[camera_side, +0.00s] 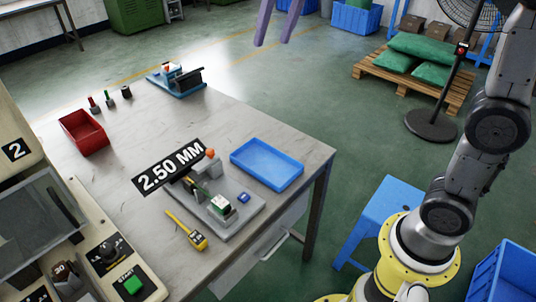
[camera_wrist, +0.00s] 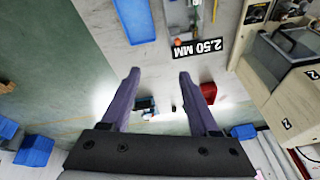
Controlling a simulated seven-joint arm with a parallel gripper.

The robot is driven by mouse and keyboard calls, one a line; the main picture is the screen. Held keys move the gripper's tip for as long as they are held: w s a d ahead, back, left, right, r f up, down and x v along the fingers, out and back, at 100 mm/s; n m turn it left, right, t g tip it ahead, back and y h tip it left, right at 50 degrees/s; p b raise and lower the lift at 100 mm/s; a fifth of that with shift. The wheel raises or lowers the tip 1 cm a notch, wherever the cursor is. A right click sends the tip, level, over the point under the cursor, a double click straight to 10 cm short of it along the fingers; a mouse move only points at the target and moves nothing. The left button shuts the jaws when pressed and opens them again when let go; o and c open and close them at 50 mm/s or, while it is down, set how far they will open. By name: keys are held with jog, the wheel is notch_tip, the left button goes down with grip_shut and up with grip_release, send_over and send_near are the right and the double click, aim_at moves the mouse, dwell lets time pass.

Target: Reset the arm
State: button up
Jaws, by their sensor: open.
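My gripper (camera_wrist: 155,92) has two purple fingers, spread apart with nothing between them. In the side view its purple fingers (camera_side: 279,22) hang at the top edge, high above the floor beyond the table's far side. Most of the gripper body is out of the side view. My arm rises along the right side. The table (camera_side: 125,185) lies well below and apart from the gripper.
On the table are a red bin (camera_side: 84,132), a blue tray (camera_side: 267,165), a grey fixture (camera_side: 240,212) with a "2.50 MM" sign (camera_side: 170,166), a yellow tool (camera_side: 188,231) and a blue holder (camera_side: 176,82). A machine (camera_side: 30,215) stands left. A fan (camera_side: 431,124) stands right.

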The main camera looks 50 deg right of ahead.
jog(key=s+d+f+n+t, duration=0.1)
jog(key=s+f, duration=0.1)
jog(key=s, duration=0.6)
jog(key=s+d+f+t, duration=0.1)
jog(key=s+f, duration=0.1)
jog(key=s, duration=0.7)
jog(key=s+f+n, duration=0.2)
jog(key=s+f, duration=0.4)
jog(key=f, duration=0.4)
jog(key=shift+d, duration=0.35)
dwell(1.0)
